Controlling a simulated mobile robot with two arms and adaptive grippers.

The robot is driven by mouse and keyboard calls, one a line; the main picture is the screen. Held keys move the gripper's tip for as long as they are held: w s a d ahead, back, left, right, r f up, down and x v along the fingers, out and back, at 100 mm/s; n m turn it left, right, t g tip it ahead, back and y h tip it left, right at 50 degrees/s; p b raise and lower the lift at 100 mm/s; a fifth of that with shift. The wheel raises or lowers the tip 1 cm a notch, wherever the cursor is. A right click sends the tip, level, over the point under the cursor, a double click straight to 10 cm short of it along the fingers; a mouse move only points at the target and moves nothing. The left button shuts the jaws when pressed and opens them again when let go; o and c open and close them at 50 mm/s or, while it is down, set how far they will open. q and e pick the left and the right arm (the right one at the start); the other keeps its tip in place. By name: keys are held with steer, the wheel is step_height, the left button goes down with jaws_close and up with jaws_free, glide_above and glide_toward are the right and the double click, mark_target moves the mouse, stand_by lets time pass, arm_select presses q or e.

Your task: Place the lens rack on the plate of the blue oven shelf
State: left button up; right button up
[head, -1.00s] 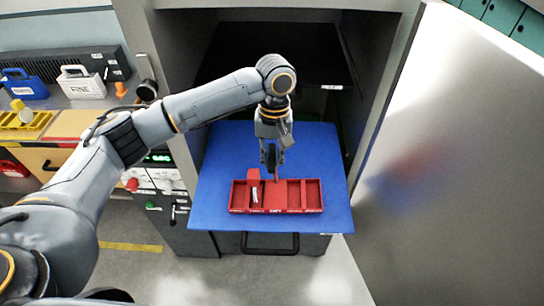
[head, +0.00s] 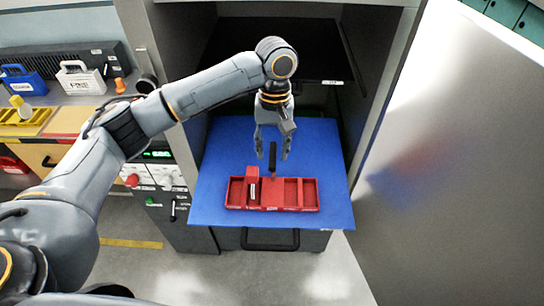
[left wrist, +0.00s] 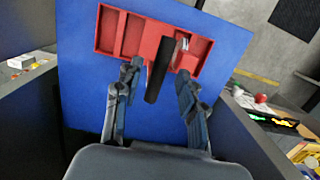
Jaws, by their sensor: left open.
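The lens rack is a red tray with several compartments (head: 293,208) and an upright black handle (head: 273,156). It sits on the blue plate (head: 222,160) of the pulled-out oven shelf, near the front edge. A small white-labelled piece is in one of its left compartments. My left gripper (head: 272,153) is open, with its fingers spread on either side of the handle. In the left wrist view, the handle (left wrist: 158,72) stands between the open fingers (left wrist: 158,90), with gaps on both sides. My right gripper is not in view.
The oven's dark interior is behind the plate, and its open door (head: 450,170) stands at the right. A bench with a blue case (head: 24,82), a white case (head: 82,80) and yellow trays is at the left. The plate is bare around the rack.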

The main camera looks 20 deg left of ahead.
arm_select(q)
step_height(320, 180, up, 9)
steer(key=w+b, duration=0.1)
steer(key=shift+w, duration=0.1)
steer(key=shift+a, duration=0.15)
